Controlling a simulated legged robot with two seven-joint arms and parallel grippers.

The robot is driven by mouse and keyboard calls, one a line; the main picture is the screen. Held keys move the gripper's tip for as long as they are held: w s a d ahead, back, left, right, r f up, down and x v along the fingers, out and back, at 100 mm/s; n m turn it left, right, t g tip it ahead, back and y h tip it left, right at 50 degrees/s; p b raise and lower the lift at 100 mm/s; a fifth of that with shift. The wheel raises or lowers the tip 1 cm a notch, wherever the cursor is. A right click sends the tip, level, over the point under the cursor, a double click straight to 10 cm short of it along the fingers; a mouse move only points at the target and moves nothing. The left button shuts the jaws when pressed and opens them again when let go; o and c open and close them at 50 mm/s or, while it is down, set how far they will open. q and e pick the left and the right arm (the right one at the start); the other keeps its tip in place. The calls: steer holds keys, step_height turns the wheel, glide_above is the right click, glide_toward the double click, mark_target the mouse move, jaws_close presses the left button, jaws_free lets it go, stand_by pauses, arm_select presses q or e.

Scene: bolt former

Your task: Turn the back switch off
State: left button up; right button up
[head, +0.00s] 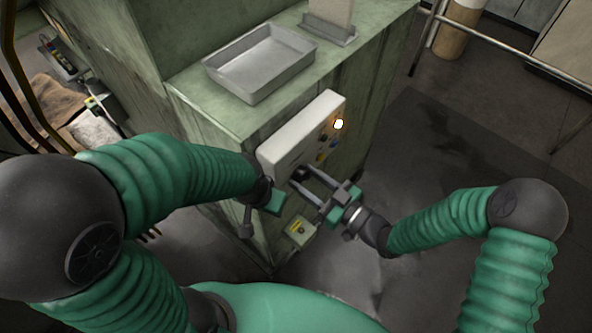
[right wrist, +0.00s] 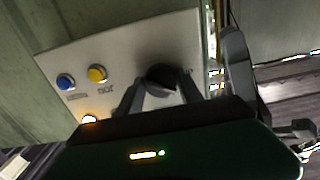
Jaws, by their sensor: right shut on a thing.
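A pale control panel (head: 290,138) is fixed to the side of the green machine. In the right wrist view its plate (right wrist: 120,50) carries a black rotary switch (right wrist: 161,74), a yellow button (right wrist: 97,74) and a blue button (right wrist: 65,82). A lit amber lamp (head: 338,124) shows on the panel. My right gripper (head: 299,179) is at the panel's near lower end, its fingers shut on the black rotary switch, which they partly hide. My left gripper (head: 272,200) is close by on the left, beside the machine; its fingers are not clear. I cannot tell which switch is the back one.
A grey metal tray (head: 230,77) sits on the machine's top. A small box with a yellow label (head: 300,231) is mounted low on the machine, below my right gripper. A metal railing (head: 510,52) stands at the back right. The floor to the right is open.

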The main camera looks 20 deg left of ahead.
jaws_close()
steer(key=n+b, duration=0.6)
steer(key=n, duration=0.1)
steer(key=shift+d+f+n, duration=0.1)
steer(key=shift+n, duration=0.3)
steer(key=o, duration=1.3)
jaws_free()
steer(key=shift+d, duration=0.15)
